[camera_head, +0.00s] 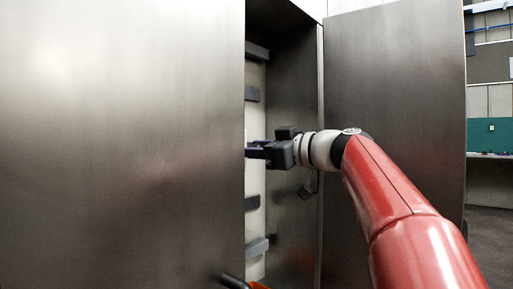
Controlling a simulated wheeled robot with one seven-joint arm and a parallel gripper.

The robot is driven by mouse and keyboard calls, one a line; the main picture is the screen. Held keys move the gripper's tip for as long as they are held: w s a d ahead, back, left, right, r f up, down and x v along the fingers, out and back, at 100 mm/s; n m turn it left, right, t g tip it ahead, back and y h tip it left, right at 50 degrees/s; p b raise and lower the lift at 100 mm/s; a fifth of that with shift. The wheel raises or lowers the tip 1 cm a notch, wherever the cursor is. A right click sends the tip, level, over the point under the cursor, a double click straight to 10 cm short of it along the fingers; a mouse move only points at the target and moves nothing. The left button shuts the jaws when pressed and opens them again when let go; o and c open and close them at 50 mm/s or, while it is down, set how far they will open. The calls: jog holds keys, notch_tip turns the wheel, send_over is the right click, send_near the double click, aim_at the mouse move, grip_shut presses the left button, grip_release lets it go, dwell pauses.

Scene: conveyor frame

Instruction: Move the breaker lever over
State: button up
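My red and white arm reaches in from the lower right to the open gap of a metal cabinet. My gripper (258,150), dark, is at the gap's left side and points left into the cabinet. Its fingertips run behind the edge of the left door, so I cannot tell whether they are open or shut. Several dark grey blocks, perhaps breaker parts, stick out from a pale panel inside: one above the gripper (252,94) and one low down (256,247). I cannot tell which one is the breaker lever, or whether the gripper touches it.
The large left metal door (120,140) covers much of the view and hides most of the cabinet's inside. The right metal door (395,90) stands open behind my arm. Shelving and a green panel (488,134) show at the far right, with open floor below.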

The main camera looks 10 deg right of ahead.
grip_shut()
jog(key=r+g+h+p, duration=0.1)
jog(key=p, duration=0.2)
jog(key=shift+w+r, duration=0.1)
jog(key=shift+r, duration=0.05)
jog(key=r+g+h+p, duration=0.1)
jog(key=p, duration=0.3)
jog(key=shift+w+a+g+p, duration=0.1)
jog(key=shift+a+g+p, duration=0.05)
jog(key=shift+g+p, duration=0.25)
jog(key=g+h+p, duration=0.1)
jog(key=p, duration=0.2)
jog(key=shift+w+r+p, duration=0.15)
jog(key=shift+r+p, duration=0.05)
jog(key=shift+p, duration=0.1)
jog(key=shift+a+g+h+p, duration=0.15)
jog(key=shift+g+h+p, duration=0.3)
jog(key=shift+p, duration=0.35)
jog(key=shift+w+f, duration=0.1)
grip_release()
